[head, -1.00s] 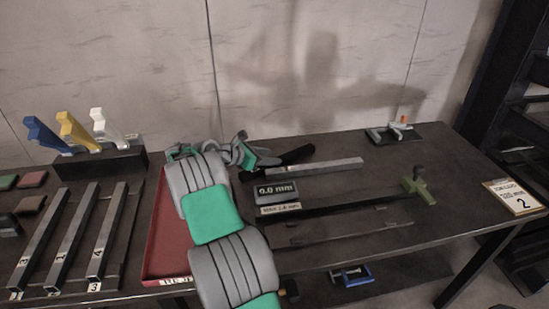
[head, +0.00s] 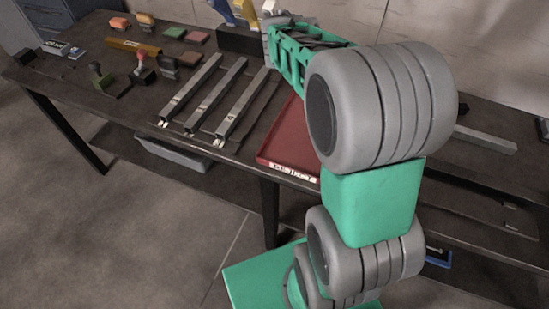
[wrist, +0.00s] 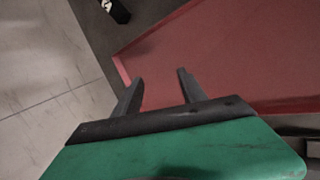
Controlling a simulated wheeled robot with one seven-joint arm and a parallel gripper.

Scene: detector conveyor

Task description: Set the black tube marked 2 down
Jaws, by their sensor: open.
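My gripper (wrist: 160,76) is open in the wrist view, with nothing between its two dark fingers. It is over or beside the red tray (wrist: 225,45), near one corner; the gap below it cannot be told. In the head view my arm covers much of the tray (head: 275,151), whose front label seems to read REJECT. I cannot make out the black tube marked 2 in either view. A dark piece with a white mark (wrist: 116,11) is cut off at the top of the wrist view; whether it is the tube cannot be told.
Several grey bars (head: 218,92) lie side by side left of the tray. Stamps and small blocks (head: 140,62) stand at the far left of the table. A pale grey bar (head: 486,139) lies right of my arm. The floor in front is clear.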

